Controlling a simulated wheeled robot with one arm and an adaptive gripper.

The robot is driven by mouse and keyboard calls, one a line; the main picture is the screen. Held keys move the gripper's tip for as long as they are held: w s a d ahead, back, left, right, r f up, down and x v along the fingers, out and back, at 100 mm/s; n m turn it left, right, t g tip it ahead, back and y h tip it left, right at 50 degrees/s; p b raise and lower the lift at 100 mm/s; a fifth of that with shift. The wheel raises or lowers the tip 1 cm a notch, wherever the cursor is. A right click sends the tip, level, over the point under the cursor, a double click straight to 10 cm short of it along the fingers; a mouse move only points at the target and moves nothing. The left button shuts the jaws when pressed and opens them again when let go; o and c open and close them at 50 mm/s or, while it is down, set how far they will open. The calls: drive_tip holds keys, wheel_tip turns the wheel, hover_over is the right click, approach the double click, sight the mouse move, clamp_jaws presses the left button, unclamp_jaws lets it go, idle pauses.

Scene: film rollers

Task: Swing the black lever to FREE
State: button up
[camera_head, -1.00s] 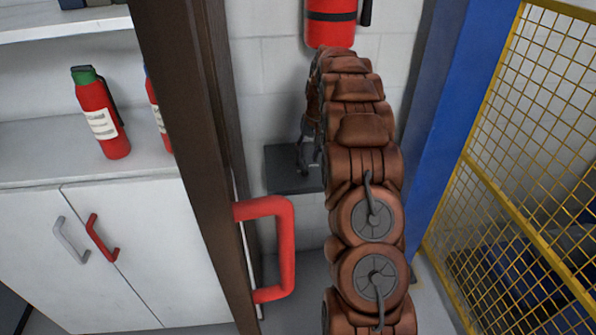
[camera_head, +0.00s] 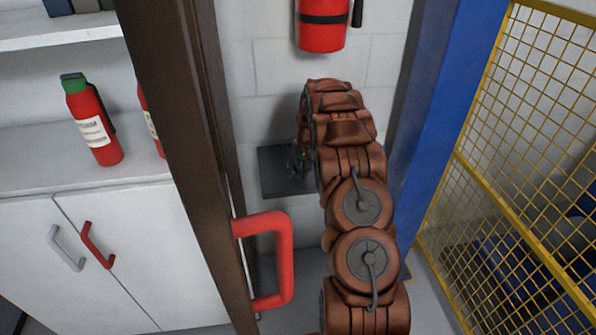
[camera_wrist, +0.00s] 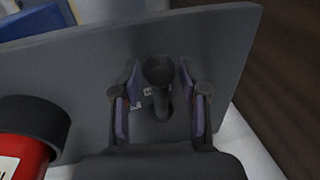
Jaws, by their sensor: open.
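A dark grey plate (camera_head: 270,182) is on the white block wall, behind my arm in the head view. It fills much of the wrist view (camera_wrist: 60,80). A black lever with a round end (camera_wrist: 158,72) stands out from the plate. My gripper (camera_wrist: 158,78) is open, with one finger on each side of the lever and visible gaps between. In the head view my gripper (camera_head: 297,165) is small and dark in front of the plate. Small pale markings show behind the lever, too small and partly hidden to read.
A red fire extinguisher (camera_head: 321,30) hangs above the plate. A brown door edge with a red handle (camera_head: 285,260) stands close left of my arm. A blue post (camera_head: 440,110) and yellow mesh fence (camera_head: 520,130) are on the right. White shelves (camera_head: 40,160) are at left.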

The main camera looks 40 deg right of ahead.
clamp_jaws()
idle(0.4)
